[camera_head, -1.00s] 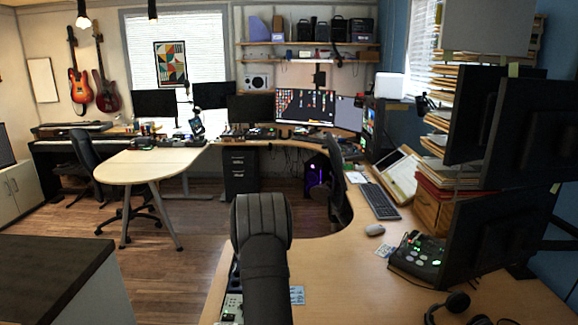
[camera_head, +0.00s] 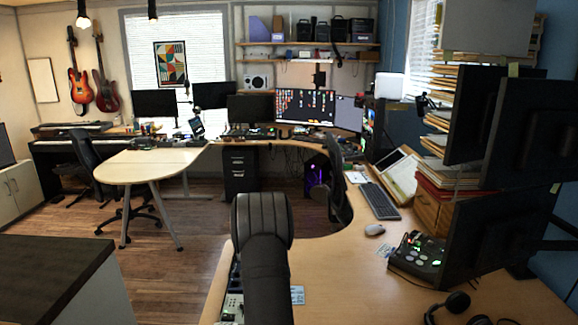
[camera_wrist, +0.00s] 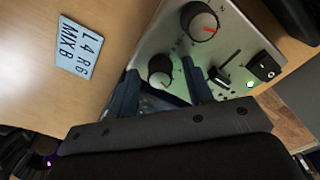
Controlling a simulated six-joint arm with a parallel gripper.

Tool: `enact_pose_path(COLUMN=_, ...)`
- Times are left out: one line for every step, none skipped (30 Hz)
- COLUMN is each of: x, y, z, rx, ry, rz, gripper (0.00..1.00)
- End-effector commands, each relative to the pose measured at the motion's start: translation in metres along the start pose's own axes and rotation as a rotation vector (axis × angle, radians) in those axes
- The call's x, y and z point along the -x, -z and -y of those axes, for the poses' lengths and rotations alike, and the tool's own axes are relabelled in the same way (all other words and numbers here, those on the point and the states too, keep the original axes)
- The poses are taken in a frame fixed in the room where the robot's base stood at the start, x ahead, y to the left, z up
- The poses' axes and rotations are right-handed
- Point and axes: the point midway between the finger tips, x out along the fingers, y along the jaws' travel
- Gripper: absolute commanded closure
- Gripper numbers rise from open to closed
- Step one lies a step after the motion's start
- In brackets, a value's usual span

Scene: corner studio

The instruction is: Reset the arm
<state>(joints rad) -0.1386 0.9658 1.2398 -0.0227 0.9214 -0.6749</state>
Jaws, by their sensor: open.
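My arm (camera_head: 264,260) rises at the bottom middle of the head view, over the near wooden desk. The gripper itself is hidden there. In the wrist view my gripper (camera_wrist: 161,88) is open, with its two dark blue fingers apart. A grey panel (camera_wrist: 232,42) with two black knobs, a switch and a small lit button lies beyond and between the fingers. I see nothing held between them.
The desk (camera_head: 345,270) is mostly bare right of my arm. A mouse (camera_head: 375,230), a keyboard (camera_head: 380,200), a device with lit buttons (camera_head: 418,252) and headphones (camera_head: 450,308) lie there. Monitors (camera_head: 530,130) and stacked papers (camera_head: 450,120) stand at right. A dark counter (camera_head: 50,270) is at left.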

Motion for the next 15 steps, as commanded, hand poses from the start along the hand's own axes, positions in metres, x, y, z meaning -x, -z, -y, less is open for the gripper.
enact_pose_path(x=0.0, y=-0.0001, z=-0.0001, rx=0.021, ry=0.0, rz=-0.001, gripper=0.53)
enact_pose_path(x=0.0, y=-0.0001, z=-0.0001, rx=0.034, ry=0.0, rz=-0.001, gripper=0.53)
enact_pose_path(x=0.0, y=-0.0001, z=-0.0002, rx=0.047, ry=0.0, rz=-0.001, gripper=0.53)
enact_pose_path(x=0.0, y=-0.0001, z=-0.0002, rx=0.057, ry=0.0, rz=-0.002, gripper=0.53)
enact_pose_path(x=0.0, y=-0.0001, z=-0.0002, rx=0.064, ry=0.0, rz=-0.002, gripper=0.53)
enact_pose_path(x=0.0, y=-0.0001, z=-0.0002, rx=0.071, ry=0.0, rz=-0.002, gripper=0.53)
enact_pose_path(x=0.0001, y=-0.0001, z=-0.0003, rx=0.076, ry=0.0, rz=-0.002, gripper=0.53)
enact_pose_path(x=0.0, y=-0.0001, z=-0.0002, rx=0.079, ry=0.0, rz=-0.002, gripper=0.53)
enact_pose_path(x=0.0, y=-0.0001, z=-0.0003, rx=0.082, ry=0.0, rz=-0.002, gripper=0.53)
enact_pose_path(x=0.0, y=-0.0001, z=-0.0003, rx=0.083, ry=0.0, rz=-0.002, gripper=0.53)
enact_pose_path(x=0.0, y=-0.0001, z=-0.0003, rx=0.084, ry=0.0, rz=-0.002, gripper=0.53)
enact_pose_path(x=0.0001, y=0.0, z=-0.0003, rx=0.084, ry=0.0, rz=-0.002, gripper=0.53)
enact_pose_path(x=0.0001, y=0.0, z=-0.0003, rx=0.084, ry=0.0, rz=-0.002, gripper=0.53)
enact_pose_path(x=0.0, y=-0.0001, z=-0.0003, rx=0.083, ry=0.0, rz=-0.002, gripper=0.53)
enact_pose_path(x=0.0, y=0.0, z=-0.0003, rx=0.083, ry=0.0, rz=-0.002, gripper=0.53)
